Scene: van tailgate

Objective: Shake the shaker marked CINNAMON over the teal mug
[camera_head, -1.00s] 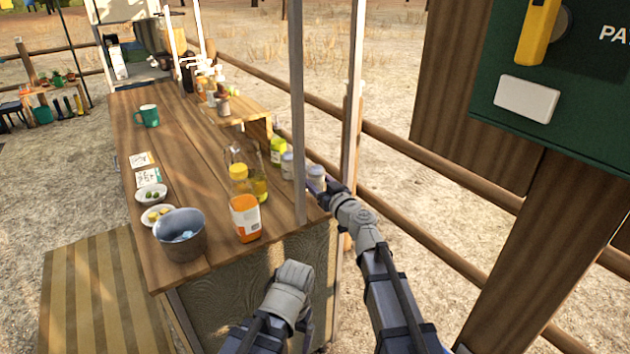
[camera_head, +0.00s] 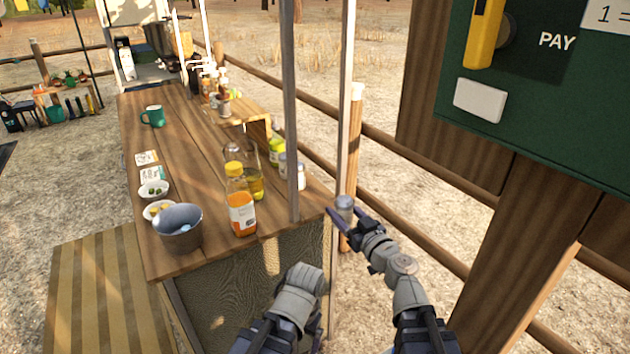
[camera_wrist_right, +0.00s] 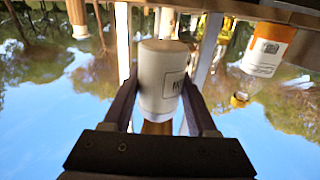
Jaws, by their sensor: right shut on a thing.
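The teal mug (camera_head: 153,116) stands at the far left of the wooden counter. My right gripper (camera_head: 352,211) is shut on a pale shaker (camera_head: 344,204), just off the counter's near right corner. In the right wrist view the shaker (camera_wrist_right: 160,78) sits between both fingers. Its framed label is turned partly away and I cannot read the whole word. Two more shakers, one (camera_head: 283,165) and another (camera_head: 300,178), stand on the counter near a post; I cannot read their labels. My left arm reaches in at the bottom, but its gripper jaws do not show.
A thin post (camera_head: 290,120) rises at the counter's right edge, between my right gripper and the counter's middle. An orange-labelled bottle (camera_head: 242,212), a glass oil bottle (camera_head: 256,182) and a grey bucket (camera_head: 178,232) crowd the near end. The counter's middle is clear.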

